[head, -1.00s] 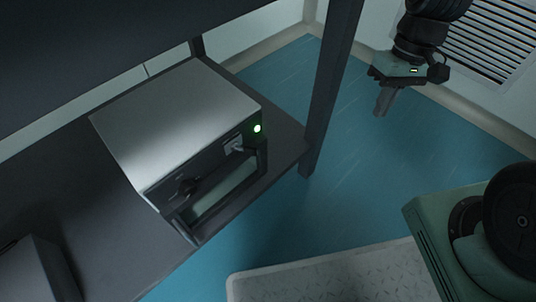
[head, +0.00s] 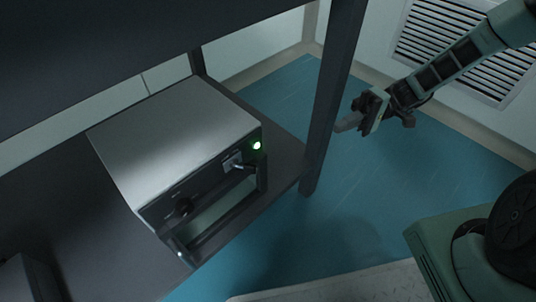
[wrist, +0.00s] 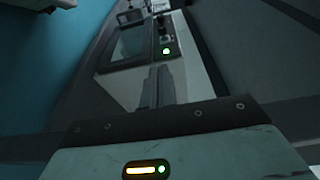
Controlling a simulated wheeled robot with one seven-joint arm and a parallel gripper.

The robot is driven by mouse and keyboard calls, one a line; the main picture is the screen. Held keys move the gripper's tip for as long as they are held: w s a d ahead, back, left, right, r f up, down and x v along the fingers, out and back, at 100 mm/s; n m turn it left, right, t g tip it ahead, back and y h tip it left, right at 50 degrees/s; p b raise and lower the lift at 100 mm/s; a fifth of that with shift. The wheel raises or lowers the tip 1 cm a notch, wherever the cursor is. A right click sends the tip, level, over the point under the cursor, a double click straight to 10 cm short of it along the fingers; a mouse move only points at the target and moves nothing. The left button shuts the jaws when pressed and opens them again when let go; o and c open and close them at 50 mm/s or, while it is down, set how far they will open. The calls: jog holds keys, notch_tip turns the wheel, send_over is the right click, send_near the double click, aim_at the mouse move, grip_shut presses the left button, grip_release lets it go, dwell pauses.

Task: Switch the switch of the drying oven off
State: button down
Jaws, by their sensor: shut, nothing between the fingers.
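The drying oven (head: 175,135) is a box with a pale metal top, standing on a dark shelf. The wrist view also shows the oven's front with the green lamp (wrist: 166,51) beyond my fingertips. My gripper (head: 342,127) is shut and empty, to the right of the oven and apart from it, near the dark table leg. Its closed fingers (wrist: 161,72) point toward the oven.
The dark table leg (head: 330,110) stands between my gripper and the oven in the head view. A dark upper surface (head: 120,40) overhangs the shelf (head: 70,210). Another box (head: 30,280) sits at lower left. Blue floor (head: 390,190) is clear in front.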

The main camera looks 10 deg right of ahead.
jog(key=shift+w+r, duration=0.1)
jog(key=shift+w, duration=0.05)
jog(key=b, duration=0.9)
send_near(249, 165)
jog(key=a+f, duration=0.2)
jog(key=a, duration=0.2)
jog(key=shift+s+a+r, duration=0.4)
jog(key=shift+s+a, duration=0.25)
jog(key=shift+a, duration=0.05)
jog(key=shift+w, duration=0.1)
